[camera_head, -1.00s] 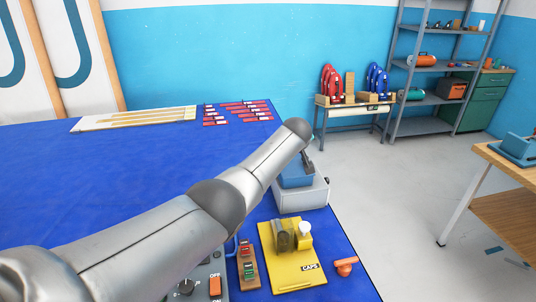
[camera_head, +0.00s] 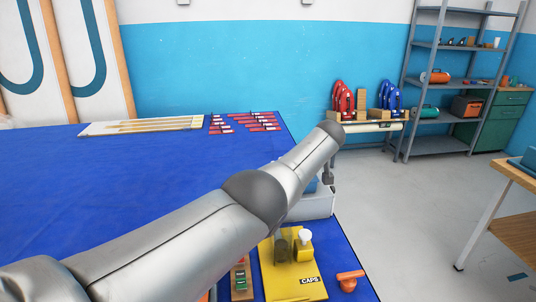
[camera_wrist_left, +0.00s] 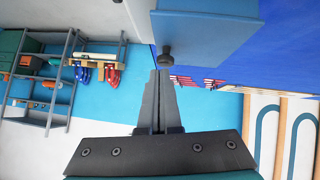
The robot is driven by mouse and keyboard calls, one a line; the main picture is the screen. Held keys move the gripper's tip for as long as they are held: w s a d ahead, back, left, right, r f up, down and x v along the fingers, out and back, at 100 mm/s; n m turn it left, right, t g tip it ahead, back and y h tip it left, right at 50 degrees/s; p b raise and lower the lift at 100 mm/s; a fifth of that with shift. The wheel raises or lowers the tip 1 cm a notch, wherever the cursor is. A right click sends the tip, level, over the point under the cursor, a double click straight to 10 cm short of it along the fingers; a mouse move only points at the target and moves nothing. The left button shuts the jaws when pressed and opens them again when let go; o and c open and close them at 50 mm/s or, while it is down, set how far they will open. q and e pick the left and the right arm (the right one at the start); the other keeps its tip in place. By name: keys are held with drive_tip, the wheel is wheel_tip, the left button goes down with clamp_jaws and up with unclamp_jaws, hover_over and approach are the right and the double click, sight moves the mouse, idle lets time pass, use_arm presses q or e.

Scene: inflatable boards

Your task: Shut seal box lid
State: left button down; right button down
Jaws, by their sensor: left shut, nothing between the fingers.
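The seal box (camera_head: 318,207) is pale grey and stands on the right part of the blue table, beyond the yellow caps tray. My left forearm covers most of it, and only a little of its blue lid (camera_head: 311,186) shows. In the left wrist view, a blue panel that looks like the lid (camera_wrist_left: 212,38) fills the top, with a dark round knob at its edge. My left gripper (camera_wrist_left: 160,74) is shut and empty, its tips close to that knob; I cannot tell whether they touch. In the head view the gripper (camera_head: 328,174) hangs beside the box's right side. My right gripper is out of view.
A yellow caps tray (camera_head: 289,278) and an orange valve-like piece (camera_head: 348,280) lie near the table's right edge. Red strips (camera_head: 245,123) and a white board (camera_head: 140,126) lie at the back. Open floor is to the right.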

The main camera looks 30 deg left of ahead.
use_arm(q)
drive_tip(key=shift+w+d+f+b, duration=0.1)
drive_tip(key=shift+f+b, duration=0.15)
drive_tip(key=shift+b, duration=0.1)
idle(0.4)
